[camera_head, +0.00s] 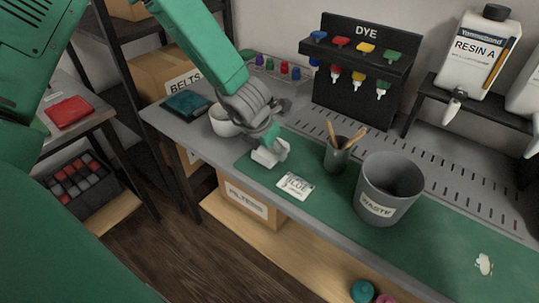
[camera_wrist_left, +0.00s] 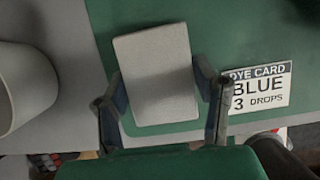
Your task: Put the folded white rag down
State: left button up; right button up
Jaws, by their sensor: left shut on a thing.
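The folded white rag (camera_wrist_left: 155,75) is a pale rectangular pad between the two fingers of my left gripper (camera_wrist_left: 163,105) in the left wrist view. The fingers are shut on its sides. In the head view the rag (camera_head: 270,153) shows under my left gripper (camera_head: 272,143), at the left end of the green mat (camera_head: 320,196) on the workbench. I cannot tell whether the rag touches the mat. My right gripper is not in view.
The dye card (camera_head: 296,186) reading BLUE, 3 DROPS lies just right of the rag. A white bowl (camera_head: 222,122) stands to the left. A cup of sticks (camera_head: 337,155) and a grey waste bin (camera_head: 385,190) stand further right. The bench's front edge is close.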

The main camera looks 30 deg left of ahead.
pick_arm(q)
jog(key=shift+f, duration=0.7)
jog(key=shift+a+f, duration=0.15)
jog(key=shift+a, duration=0.45)
jog(key=o, duration=1.4)
jog(key=shift+a, duration=0.25)
jog(key=shift+o, duration=0.3)
jog(key=shift+a+f, duration=0.1)
jog(key=shift+a, duration=0.05)
jog(key=shift+d, duration=0.6)
jog(key=shift+d+r, duration=0.2)
jog(key=shift+r, duration=0.05)
jog(key=shift+d+r, duration=0.1)
jog(key=shift+r, duration=0.1)
jog(key=p+v, duration=0.1)
jog(key=v, duration=0.2)
jog(key=p+v, duration=0.1)
jog(key=v, duration=0.3)
jog(key=a+p+v, duration=0.1)
jog(key=v, duration=0.2)
jog(key=shift+s+r, duration=0.2)
jog(key=shift+s+d+r, duration=0.2)
jog(key=shift+d+r, duration=0.15)
jog(key=shift+r, duration=0.15)
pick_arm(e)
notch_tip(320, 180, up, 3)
pick_arm(q)
jog(key=shift+a, duration=0.1)
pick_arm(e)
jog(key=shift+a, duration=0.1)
